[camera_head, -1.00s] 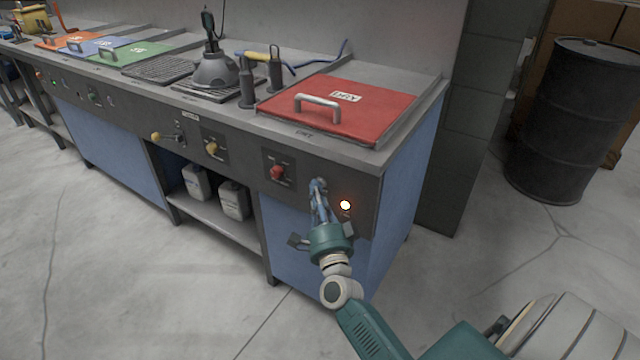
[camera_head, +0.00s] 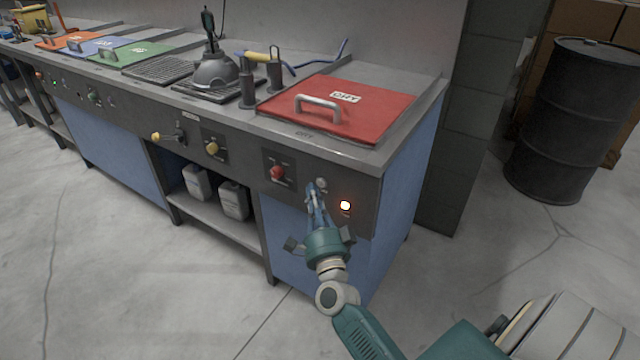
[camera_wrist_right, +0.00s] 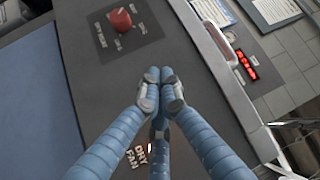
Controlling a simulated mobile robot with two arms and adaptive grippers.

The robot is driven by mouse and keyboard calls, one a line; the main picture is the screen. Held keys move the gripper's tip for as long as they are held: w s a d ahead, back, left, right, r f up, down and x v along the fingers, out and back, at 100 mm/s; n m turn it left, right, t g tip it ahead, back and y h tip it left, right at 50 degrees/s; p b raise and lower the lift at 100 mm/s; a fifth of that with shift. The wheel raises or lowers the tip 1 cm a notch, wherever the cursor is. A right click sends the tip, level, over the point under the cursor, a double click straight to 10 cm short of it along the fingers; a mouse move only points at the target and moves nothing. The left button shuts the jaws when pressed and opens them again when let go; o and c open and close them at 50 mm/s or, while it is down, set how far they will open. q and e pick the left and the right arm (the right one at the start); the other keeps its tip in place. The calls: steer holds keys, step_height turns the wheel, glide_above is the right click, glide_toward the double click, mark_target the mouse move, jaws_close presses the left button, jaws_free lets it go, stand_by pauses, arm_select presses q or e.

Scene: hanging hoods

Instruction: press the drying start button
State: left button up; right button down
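A small grey round button (camera_head: 321,184) shows on the dark front panel below the red lid marked DRY, between a red knob and a lit lamp. I take it to be the drying start button; I cannot read a label by it. My right gripper (camera_head: 313,187) is just left of the button in the head view, its fingers together and empty. In the wrist view the right fingertips (camera_wrist_right: 161,78) meet over the panel and no button shows. I cannot tell whether they touch the panel. My left gripper is not in view.
The red knob (camera_head: 277,173) is left of the gripper; it also shows in the wrist view (camera_wrist_right: 121,19). A glowing lamp (camera_head: 345,205) is to the right. The red lid (camera_head: 360,112) is above. A black drum (camera_head: 565,120) stands right; the floor in front is open.

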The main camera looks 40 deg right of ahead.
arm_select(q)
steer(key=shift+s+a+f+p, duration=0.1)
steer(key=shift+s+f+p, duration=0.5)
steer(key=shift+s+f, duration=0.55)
arm_select(e)
steer(key=a, duration=0.1)
steer(key=s+a, duration=0.1)
steer(key=a, duration=0.1)
steer(key=s+a, duration=0.1)
steer(key=shift+a, duration=0.3)
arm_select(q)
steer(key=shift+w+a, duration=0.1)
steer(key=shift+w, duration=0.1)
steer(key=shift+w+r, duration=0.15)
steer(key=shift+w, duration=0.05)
